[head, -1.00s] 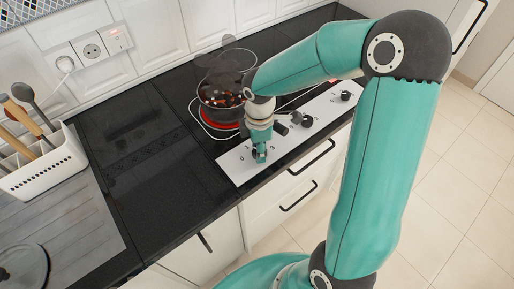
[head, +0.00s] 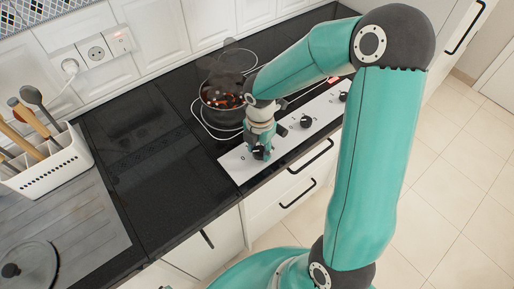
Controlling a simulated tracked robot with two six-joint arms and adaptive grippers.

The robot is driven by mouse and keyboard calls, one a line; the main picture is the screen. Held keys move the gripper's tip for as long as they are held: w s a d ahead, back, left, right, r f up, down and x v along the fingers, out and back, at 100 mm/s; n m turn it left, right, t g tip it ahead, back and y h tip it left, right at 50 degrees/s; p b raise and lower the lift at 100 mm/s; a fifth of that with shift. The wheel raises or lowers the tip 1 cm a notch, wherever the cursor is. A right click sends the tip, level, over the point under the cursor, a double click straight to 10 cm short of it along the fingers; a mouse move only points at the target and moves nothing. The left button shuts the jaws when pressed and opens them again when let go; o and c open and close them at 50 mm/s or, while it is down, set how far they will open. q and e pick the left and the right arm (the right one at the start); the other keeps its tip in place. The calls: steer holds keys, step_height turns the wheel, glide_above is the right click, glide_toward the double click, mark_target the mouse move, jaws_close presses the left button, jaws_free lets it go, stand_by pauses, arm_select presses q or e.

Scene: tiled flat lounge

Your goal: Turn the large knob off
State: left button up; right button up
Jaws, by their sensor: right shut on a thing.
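The large knob (head: 259,153) is dark and sits at the near left end of the white control panel (head: 233,167) on the stove's front edge. My right gripper (head: 260,144) points down over it and is shut on it. The fingers hide much of the knob, so its exact pointer direction is hard to tell. My left gripper is not in view.
A dark pot (head: 222,98) with food in it stands on the hob behind my gripper, with faint smoke above. Smaller knobs (head: 306,121) line the panel to the right. A white utensil holder (head: 48,170) stands at the left. The black counter (head: 150,150) between is clear.

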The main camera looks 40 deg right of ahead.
mark_target(259, 150)
steer(key=shift+w+d+r, duration=0.1)
steer(key=shift+w+d, duration=0.1)
stand_by(0.3)
steer(key=o, duration=1.1)
steer(key=shift+o, duration=0.2)
steer(key=shift+s+a, duration=0.1)
step_height(259, 150, up, 12)
